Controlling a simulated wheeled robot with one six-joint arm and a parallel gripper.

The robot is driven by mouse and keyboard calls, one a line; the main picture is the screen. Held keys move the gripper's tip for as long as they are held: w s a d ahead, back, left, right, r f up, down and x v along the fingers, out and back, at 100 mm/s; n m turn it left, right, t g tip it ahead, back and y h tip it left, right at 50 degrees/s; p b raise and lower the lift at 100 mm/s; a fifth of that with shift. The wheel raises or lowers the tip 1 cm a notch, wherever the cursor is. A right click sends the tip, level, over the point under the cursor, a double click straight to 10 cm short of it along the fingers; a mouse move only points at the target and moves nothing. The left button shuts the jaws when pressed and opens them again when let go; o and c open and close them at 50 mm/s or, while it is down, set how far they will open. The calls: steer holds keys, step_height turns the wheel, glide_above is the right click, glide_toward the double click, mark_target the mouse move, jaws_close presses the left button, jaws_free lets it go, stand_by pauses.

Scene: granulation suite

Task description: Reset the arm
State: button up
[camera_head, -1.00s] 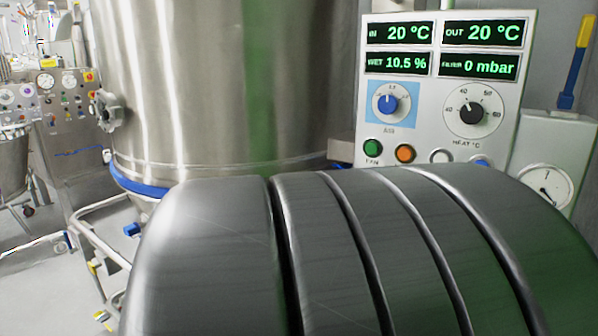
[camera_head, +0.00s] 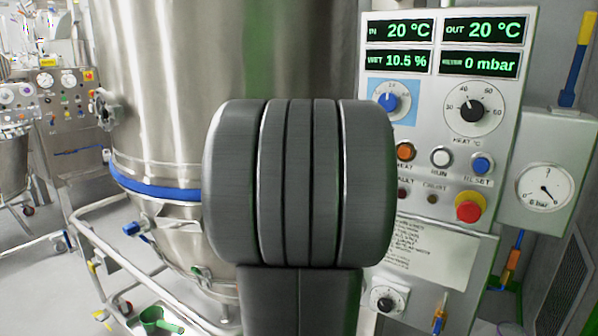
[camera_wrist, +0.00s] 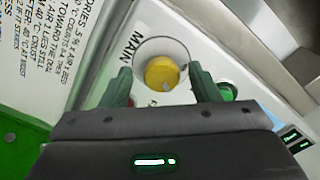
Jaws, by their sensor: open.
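My gripper (camera_wrist: 160,80) is open in the wrist view, its two dark green fingers spread to either side of a yellow round knob (camera_wrist: 161,73). The knob sits on a pale round plate on a panel, beside the printed word MAIN. Nothing shows held between the fingers; whether they touch the knob I cannot tell. In the head view my grey ribbed arm link stands upright in the middle, in front of the control panel (camera_head: 440,160). My gripper is hidden there.
A large steel vessel (camera_head: 165,90) with a blue ring stands left of my arm. The panel carries displays, a blue dial (camera_head: 388,103), a heat dial (camera_head: 472,108), buttons and a red stop button (camera_head: 468,207). A gauge box (camera_head: 547,187) is at right. A green scoop (camera_head: 155,320) lies low left.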

steer(key=s+a+n+p, duration=0.1)
steer(key=n, duration=0.2)
steer(key=s+a+n+p, duration=0.1)
steer(key=s+n+p, duration=0.1)
steer(key=n, duration=0.2)
steer(key=s+a+n+p, duration=0.1)
steer(key=n+p, duration=0.1)
steer(key=n, duration=0.1)
steer(key=shift+s+a+r+n, duration=0.1)
steer(key=shift+s+r+n, duration=0.05)
steer(key=shift+s+n, duration=0.25)
stand_by(0.4)
